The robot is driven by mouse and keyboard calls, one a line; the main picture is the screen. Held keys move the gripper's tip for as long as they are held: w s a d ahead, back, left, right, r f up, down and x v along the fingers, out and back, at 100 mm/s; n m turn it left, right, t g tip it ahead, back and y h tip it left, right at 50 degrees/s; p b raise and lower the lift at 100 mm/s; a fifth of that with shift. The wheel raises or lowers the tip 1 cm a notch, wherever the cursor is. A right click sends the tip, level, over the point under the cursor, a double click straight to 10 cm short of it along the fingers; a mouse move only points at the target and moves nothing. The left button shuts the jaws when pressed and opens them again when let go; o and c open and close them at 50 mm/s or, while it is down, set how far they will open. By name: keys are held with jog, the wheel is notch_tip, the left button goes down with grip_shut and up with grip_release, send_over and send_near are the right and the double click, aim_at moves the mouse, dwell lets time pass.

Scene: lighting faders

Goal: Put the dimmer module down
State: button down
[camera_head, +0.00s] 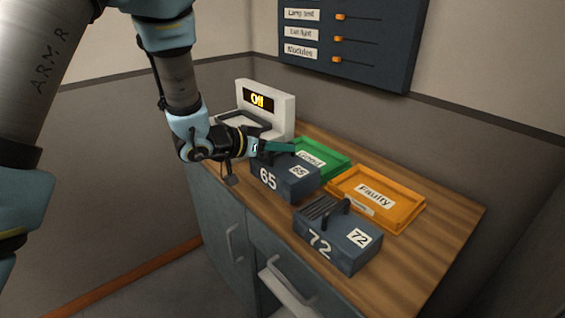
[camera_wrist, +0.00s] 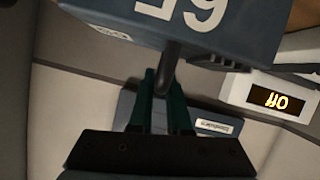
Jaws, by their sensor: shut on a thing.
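The dimmer module marked 65 (camera_head: 284,178) is a dark blue-grey box with white number labels. It is in front of the green tray marked Good (camera_head: 322,160) and hides part of it. My gripper (camera_head: 277,147) is shut on the handle at the module's top. In the wrist view the teal fingers (camera_wrist: 165,88) close around the dark handle, and module 65 (camera_wrist: 200,22) fills the top, its number upside down. I cannot tell whether its underside touches the wooden worktop (camera_head: 448,222). A second module, marked 72 (camera_head: 335,243), stands on the worktop at the front right.
An orange tray marked Faulty (camera_head: 377,198) lies right of the green one, with no module in it. A pale test unit (camera_head: 283,112) at the back left shows "Off". A fader panel (camera_head: 350,40) hangs on the wall. A drawer (camera_head: 285,285) stands open below the worktop.

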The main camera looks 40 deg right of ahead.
aim_at(281, 160)
jog(key=shift+f+p, duration=0.35)
jog(key=shift+f, duration=1.6)
jog(key=shift+f, duration=0.1)
jog(key=c, duration=1.3)
grip_release()
jog(key=shift+f, duration=0.15)
jog(key=o, duration=0.4)
jog(key=shift+o, duration=0.2)
jog(key=shift+r, duration=0.25)
jog(key=b+v, duration=0.2)
jog(key=v, duration=1)
jog(key=shift+a+f, duration=0.1)
jog(key=shift+f, duration=0.05)
